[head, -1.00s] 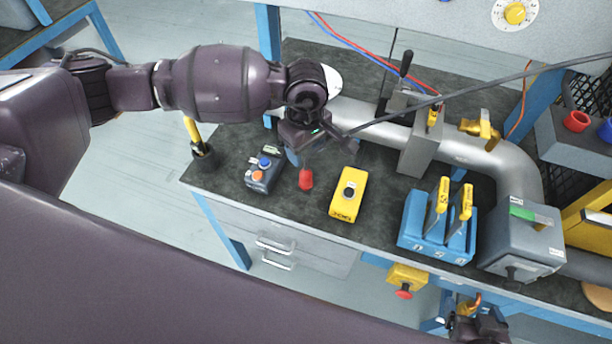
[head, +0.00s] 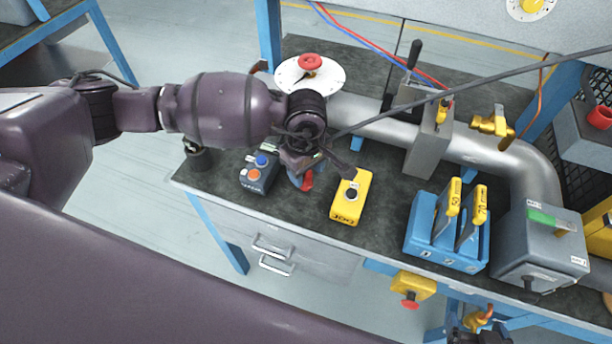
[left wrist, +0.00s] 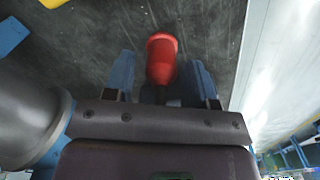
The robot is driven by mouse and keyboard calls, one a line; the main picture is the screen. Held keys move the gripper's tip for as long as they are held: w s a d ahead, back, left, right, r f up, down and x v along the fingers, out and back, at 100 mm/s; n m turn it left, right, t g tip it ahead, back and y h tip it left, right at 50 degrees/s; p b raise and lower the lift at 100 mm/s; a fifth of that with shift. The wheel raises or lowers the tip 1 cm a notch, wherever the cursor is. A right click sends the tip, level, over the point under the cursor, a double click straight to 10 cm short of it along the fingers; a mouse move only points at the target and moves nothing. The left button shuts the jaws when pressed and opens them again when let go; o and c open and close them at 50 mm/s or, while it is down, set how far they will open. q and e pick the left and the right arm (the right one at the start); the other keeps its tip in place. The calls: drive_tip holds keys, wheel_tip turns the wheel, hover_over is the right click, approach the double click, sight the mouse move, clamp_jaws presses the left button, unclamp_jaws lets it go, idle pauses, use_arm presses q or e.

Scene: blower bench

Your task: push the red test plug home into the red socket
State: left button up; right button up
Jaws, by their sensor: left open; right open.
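The red test plug (head: 308,181) is on the dark bench top, between the grey button box and the yellow box. In the head view my left gripper (head: 307,168) is over it and hides part of it. In the left wrist view the red plug (left wrist: 162,58) shows between the two blue fingers of my open left gripper (left wrist: 160,78); I cannot tell whether they touch it. A red ring-shaped socket (head: 600,116) is on the grey box at the right edge. My right gripper (head: 480,332) is at the bottom right edge, partly cut off.
A grey button box (head: 259,173) stands left of the plug, a yellow box (head: 351,198) right of it. A blue unit with yellow levers (head: 447,240) and a grey box (head: 540,248) stand further right. A silver pipe (head: 366,120) and a dark cable run behind.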

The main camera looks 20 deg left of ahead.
use_arm(q)
drive_tip(key=shift+s+a+f, duration=0.15)
drive_tip(key=shift+s+f, duration=0.15)
drive_tip(key=shift+f, duration=0.3)
use_arm(e)
drive_tip(key=shift+s+f, duration=0.1)
drive_tip(key=shift+f, duration=0.15)
use_arm(q)
drive_tip(key=shift+f, duration=0.1)
drive_tip(key=c, duration=0.9)
drive_tip(key=shift+w+r+p, duration=0.15)
drive_tip(key=shift+r+p, duration=0.3)
drive_tip(key=shift+r, duration=0.5)
drive_tip(key=shift+c, duration=0.2)
drive_tip(key=shift+r+p, duration=0.75)
drive_tip(key=shift+r, duration=0.95)
use_arm(e)
drive_tip(key=shift+w+r, duration=0.2)
drive_tip(key=shift+r, duration=0.6)
drive_tip(key=shift+w+r, duration=0.2)
drive_tip(key=shift+r, duration=0.6)
use_arm(q)
drive_tip(key=shift+w, duration=0.1)
